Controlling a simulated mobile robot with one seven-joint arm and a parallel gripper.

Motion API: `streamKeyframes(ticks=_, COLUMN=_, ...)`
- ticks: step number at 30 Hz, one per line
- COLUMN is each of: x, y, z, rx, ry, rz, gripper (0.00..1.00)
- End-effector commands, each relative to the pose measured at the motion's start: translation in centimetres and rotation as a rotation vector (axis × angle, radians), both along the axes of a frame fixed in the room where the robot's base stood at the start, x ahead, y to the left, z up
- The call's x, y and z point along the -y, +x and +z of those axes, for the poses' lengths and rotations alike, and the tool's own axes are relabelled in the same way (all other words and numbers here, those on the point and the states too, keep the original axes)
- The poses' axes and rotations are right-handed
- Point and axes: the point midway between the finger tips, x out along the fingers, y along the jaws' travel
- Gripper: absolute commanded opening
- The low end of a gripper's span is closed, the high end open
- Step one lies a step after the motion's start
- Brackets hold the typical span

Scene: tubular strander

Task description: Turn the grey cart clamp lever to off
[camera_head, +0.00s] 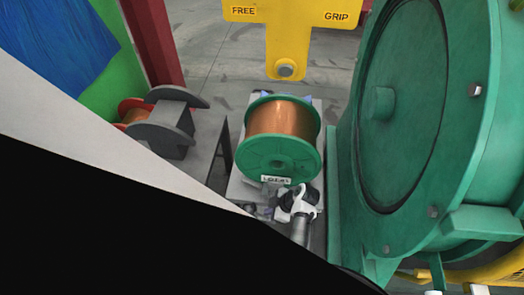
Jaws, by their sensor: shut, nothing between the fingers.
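A grey cart (241,187) stands on the floor in the middle of the head view. It carries a green-flanged spool (276,160) wound with copper wire. My gripper (297,197) is shut and empty at the front of the cart, just below the spool's lower right rim. I cannot make out the grey clamp lever for certain. Small grey parts show at the cart's front edge, left of my gripper, partly hidden by my gripper and a large dark shape. I cannot tell whether my gripper touches any of them.
A large green machine housing (440,110) stands close on the right. A yellow plate marked FREE and GRIP (288,40) hangs behind the spool. A grey-flanged reel (165,122) lies at left near a red post (152,40). Bare floor (215,45) shows behind.

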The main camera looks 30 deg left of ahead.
Motion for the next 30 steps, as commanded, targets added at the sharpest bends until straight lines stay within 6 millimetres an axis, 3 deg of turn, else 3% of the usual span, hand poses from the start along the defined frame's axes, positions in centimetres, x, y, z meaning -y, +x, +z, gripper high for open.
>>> streamKeyframes(ticks=3, x=-1.3, y=-0.3, z=-1.9, rx=-0.001, ry=-0.001, rz=0.003, gripper=0.0)
streamKeyframes(ticks=10, x=-3.0, y=-0.5, z=-3.7, rx=0.001, ry=0.0, rz=0.001, gripper=0.0)
streamKeyframes(ticks=24, x=-3.3, y=-0.6, z=-4.0, rx=0.003, ry=-0.008, rz=0.001, gripper=0.0)
streamKeyframes(ticks=30, x=-3.8, y=-1.0, z=-4.2, rx=0.048, ry=-0.127, rz=0.006, gripper=0.0)
